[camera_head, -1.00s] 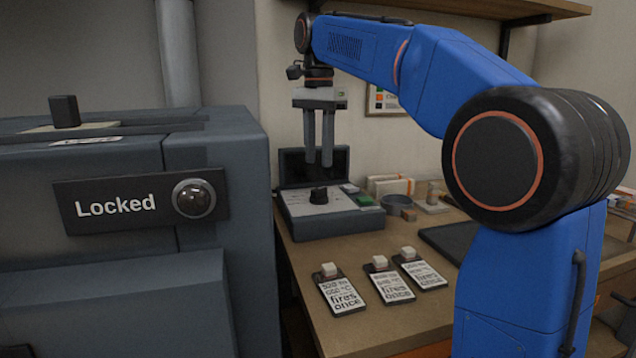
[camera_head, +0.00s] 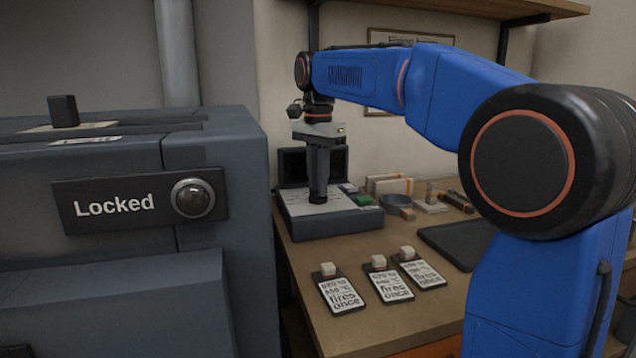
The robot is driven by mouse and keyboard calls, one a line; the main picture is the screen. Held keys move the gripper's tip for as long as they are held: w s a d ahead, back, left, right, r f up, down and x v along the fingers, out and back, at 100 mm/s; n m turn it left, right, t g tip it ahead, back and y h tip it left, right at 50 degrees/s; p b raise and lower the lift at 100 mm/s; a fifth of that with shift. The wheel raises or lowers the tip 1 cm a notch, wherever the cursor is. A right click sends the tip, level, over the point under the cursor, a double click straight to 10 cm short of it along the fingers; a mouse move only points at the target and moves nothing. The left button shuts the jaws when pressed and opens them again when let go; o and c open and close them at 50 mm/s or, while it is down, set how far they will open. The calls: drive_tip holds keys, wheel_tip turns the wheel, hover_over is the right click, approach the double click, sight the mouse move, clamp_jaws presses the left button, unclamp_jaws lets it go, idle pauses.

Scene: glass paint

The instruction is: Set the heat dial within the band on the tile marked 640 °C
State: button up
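The heat dial, a dark round knob (camera_head: 318,199), sits on the grey control box (camera_head: 340,224) on the bench. My gripper (camera_head: 318,190) points straight down with its fingertips at the dial. The fingers line up one behind the other in this view, so the gap between them is hidden, and I cannot tell whether they grip the dial. The dial's pointer and scale are covered or too small to read. Three label tiles lie in front: left (camera_head: 340,292), middle (camera_head: 388,284) and right (camera_head: 418,270). Each reads "fires once" under a temperature range too blurred to read surely.
A large grey kiln (camera_head: 240,240) with a "Locked" sign (camera_head: 115,204) and a dark lamp (camera_head: 192,198) fills the left. A black tray (camera_head: 455,240) lies right of the tiles. Small items stand behind.

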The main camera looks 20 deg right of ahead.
clamp_jaws()
drive_tip(key=shift+n, duration=2.9)
drive_tip(key=o, duration=0.7)
unclamp_jaws()
drive_tip(key=shift+c, duration=0.2)
